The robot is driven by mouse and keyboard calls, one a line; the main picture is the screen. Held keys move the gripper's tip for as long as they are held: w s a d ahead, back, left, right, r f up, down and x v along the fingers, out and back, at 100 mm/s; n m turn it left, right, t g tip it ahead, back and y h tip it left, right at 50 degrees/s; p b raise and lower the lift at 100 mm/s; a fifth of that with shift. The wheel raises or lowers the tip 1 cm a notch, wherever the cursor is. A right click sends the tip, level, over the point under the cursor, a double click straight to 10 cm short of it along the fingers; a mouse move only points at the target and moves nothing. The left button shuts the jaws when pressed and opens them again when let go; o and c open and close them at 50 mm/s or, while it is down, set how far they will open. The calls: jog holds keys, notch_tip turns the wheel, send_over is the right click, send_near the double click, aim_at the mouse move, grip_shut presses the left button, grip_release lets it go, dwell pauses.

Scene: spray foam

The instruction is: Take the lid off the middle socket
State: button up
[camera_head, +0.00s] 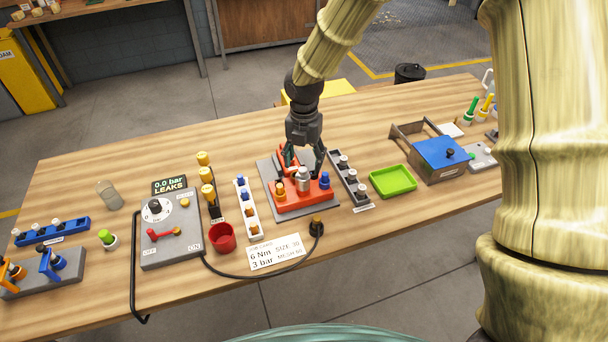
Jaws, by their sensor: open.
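A red block (290,204) sits on a grey plate (266,178) at the middle of the table. Three fittings stand along its front: a yellow-orange one (280,193) at left, a silver-grey cylinder (303,182) in the middle and a blue one (325,180) at right. I cannot tell whether the silver-grey piece is the lid or the socket itself. My gripper (304,163) points down over the block, open, with its fingers spread above and behind the middle cylinder. I cannot tell whether they touch anything. The gripper hides part of the block's back.
A dark rack (361,194) stands close right of the block, a white rack (242,196) left. A red cup (222,238), a grey control box (168,237) and a black cable are left and in front. A green tray (393,181) and blue-lidded box (440,153) are right.

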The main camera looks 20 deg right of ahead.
aim_at(303, 177)
jog(key=shift+a+f, duration=0.1)
jog(key=shift+f, duration=0.7)
jog(key=shift+s+f+p, duration=0.1)
jog(key=shift+f+p, duration=0.3)
jog(key=shift+s+a+f+p, duration=0.1)
jog(key=shift+f+p, duration=0.45)
jog(key=shift+f, duration=0.65)
jog(key=shift+a+f+p, duration=0.1)
jog(key=shift+f+p, duration=0.45)
jog(key=shift+f, duration=0.65)
jog(key=shift+c, duration=0.3)
jog(key=c, duration=1)
